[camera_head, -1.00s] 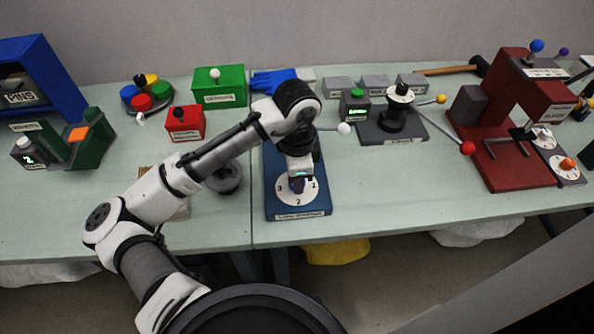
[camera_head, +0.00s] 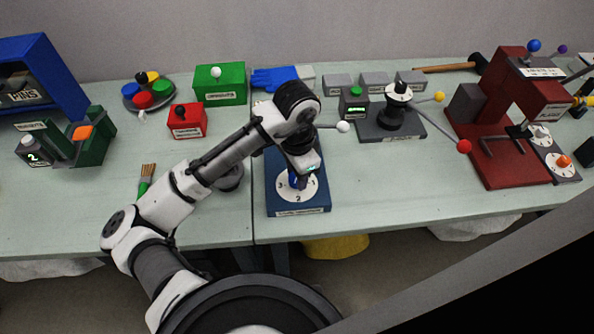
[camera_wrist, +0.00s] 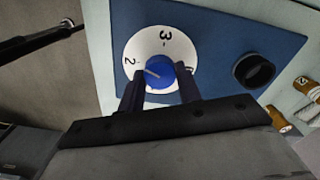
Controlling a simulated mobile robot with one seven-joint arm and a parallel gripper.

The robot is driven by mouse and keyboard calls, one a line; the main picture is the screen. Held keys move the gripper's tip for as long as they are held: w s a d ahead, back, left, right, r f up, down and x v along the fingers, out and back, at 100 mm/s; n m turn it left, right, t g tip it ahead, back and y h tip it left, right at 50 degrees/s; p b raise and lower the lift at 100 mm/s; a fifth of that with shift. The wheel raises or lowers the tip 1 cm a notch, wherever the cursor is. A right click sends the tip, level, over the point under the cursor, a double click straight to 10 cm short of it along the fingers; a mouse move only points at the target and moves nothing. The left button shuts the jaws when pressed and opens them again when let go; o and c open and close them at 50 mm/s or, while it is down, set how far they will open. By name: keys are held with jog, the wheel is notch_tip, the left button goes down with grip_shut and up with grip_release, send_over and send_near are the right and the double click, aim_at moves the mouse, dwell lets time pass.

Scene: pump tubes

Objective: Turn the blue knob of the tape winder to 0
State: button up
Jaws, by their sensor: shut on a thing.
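The tape winder (camera_head: 272,200) is a blue box near the table's front edge. Its white dial (camera_head: 309,193) shows 3 at left, 2 at the front and 1 at right; the 0 is hidden. In the wrist view the dial (camera_wrist: 163,37) shows 3 at the top and 2 at the left. The blue knob (camera_wrist: 159,72) sits at the dial's middle, its pale pointer line lying toward the 2 side. My gripper (camera_wrist: 161,88) is shut on the knob, one dark finger on each side. In the head view my gripper (camera_head: 298,178) comes down over the dial.
A red machine (camera_head: 495,150) and a black-post device (camera_head: 394,120) stand to the right. A red box (camera_head: 187,122) and a brush (camera_head: 146,178) are to the left.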

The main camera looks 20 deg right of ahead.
jog(key=n, duration=0.3)
jog(key=o, duration=0.8)
jog(key=shift+o, duration=0.2)
jog(key=m+b, duration=0.1)
jog(key=m, duration=0.3)
jog(key=m+b, duration=0.1)
jog(key=m, duration=0.4)
jog(key=shift+f, duration=0.1)
jog(key=m+b, duration=0.1)
jog(key=m, duration=0.4)
jog(key=shift+b, duration=0.4)
jog(key=m+b, duration=0.1)
jog(key=m, duration=0.3)
